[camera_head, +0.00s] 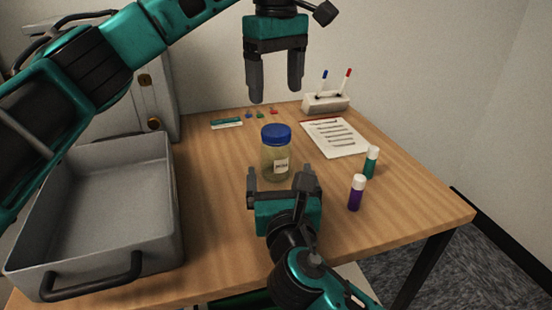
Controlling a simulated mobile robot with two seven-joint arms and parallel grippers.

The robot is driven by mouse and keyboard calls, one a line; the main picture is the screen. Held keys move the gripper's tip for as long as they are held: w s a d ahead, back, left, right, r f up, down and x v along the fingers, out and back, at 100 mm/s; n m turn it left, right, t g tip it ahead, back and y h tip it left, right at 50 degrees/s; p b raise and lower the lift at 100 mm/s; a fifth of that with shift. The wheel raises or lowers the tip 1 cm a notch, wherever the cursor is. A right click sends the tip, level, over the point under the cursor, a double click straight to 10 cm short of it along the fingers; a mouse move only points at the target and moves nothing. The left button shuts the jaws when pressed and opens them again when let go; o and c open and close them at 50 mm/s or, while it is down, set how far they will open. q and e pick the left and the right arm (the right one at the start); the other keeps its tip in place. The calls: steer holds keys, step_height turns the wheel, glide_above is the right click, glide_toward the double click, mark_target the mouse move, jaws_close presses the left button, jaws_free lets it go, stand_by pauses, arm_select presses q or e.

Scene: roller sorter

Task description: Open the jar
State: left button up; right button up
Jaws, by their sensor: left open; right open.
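The jar (273,158) stands upright on the wooden table, with a blue lid (276,134) on top and a small white label facing me. My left gripper (273,92) is open and empty, pointing down above and behind the jar, apart from the lid. My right gripper (283,177) is open at the near side of the jar, its two fingers pointing toward it and overlapping its lower edge in the picture. I cannot tell whether the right fingers touch the glass.
A grey tray (160,215) with a black handle stands at the left. A purple tube (356,194) and a green tube (371,164) stand right of the jar. A printed sheet (336,138) and a pen holder (325,103) lie behind. The table's front right (420,205) is clear.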

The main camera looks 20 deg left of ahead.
mark_target(278, 162)
steer(key=x, duration=0.6)
steer(key=shift+w+a, duration=0.15)
steer(key=shift+w, duration=0.15)
jaws_close()
arm_select(q)
steer(key=m, duration=1.3)
steer(key=shift+m, duration=0.3)
steer(key=shift+f, duration=4)
steer(key=shift+c, duration=0.2)
